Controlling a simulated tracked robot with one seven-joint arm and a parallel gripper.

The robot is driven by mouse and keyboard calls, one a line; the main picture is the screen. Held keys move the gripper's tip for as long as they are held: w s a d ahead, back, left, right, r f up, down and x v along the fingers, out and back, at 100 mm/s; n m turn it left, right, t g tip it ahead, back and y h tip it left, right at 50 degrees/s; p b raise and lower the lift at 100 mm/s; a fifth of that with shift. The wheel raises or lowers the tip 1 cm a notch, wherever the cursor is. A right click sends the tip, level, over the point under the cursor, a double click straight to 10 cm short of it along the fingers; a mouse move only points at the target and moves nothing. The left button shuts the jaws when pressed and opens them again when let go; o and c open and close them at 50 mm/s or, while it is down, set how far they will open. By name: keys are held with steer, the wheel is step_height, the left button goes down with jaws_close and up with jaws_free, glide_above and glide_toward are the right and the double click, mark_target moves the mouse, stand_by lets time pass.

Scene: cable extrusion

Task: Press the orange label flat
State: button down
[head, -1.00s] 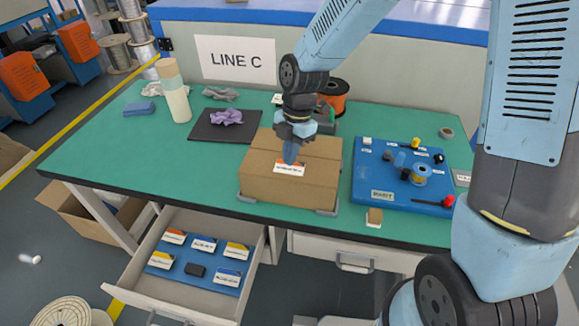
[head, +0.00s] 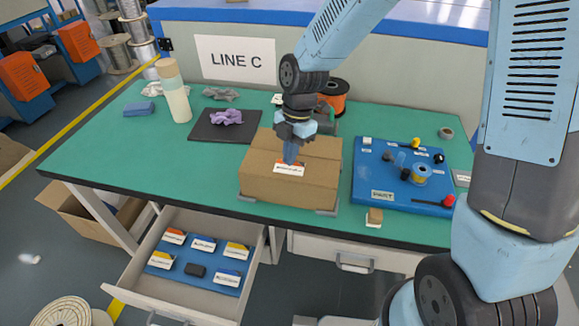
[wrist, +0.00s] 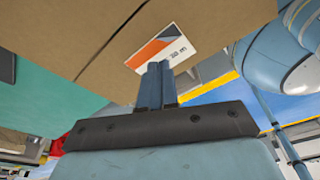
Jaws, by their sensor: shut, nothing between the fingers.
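The orange label (head: 290,169) is a white card with an orange and dark printed part. It lies on the top of the cardboard box (head: 265,185), near the front edge. My gripper (head: 289,160) is shut and empty, pointing down with its tips at the label's back part. In the wrist view my gripper's closed fingers (wrist: 157,70) reach the edge of the label (wrist: 162,47). I cannot tell whether the tips press on it or hover just above. The fingers hide a little of the label in the head view.
A blue board (head: 375,205) with small parts stands right of the box. A dark mat (head: 205,132) with a purple cloth (head: 227,117) lies behind left. An open drawer (head: 140,288) holding several labels juts out in front. The green table (head: 110,150) is clear at left.

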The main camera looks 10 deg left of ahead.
steer(key=shift+f, duration=0.7)
stand_by(0.6)
steer(key=shift+r, duration=0.1)
steer(key=s+a+v, duration=0.1)
steer(key=v, duration=0.6)
steer(key=shift+r, duration=0.55)
steer(key=shift+s+d, duration=0.1)
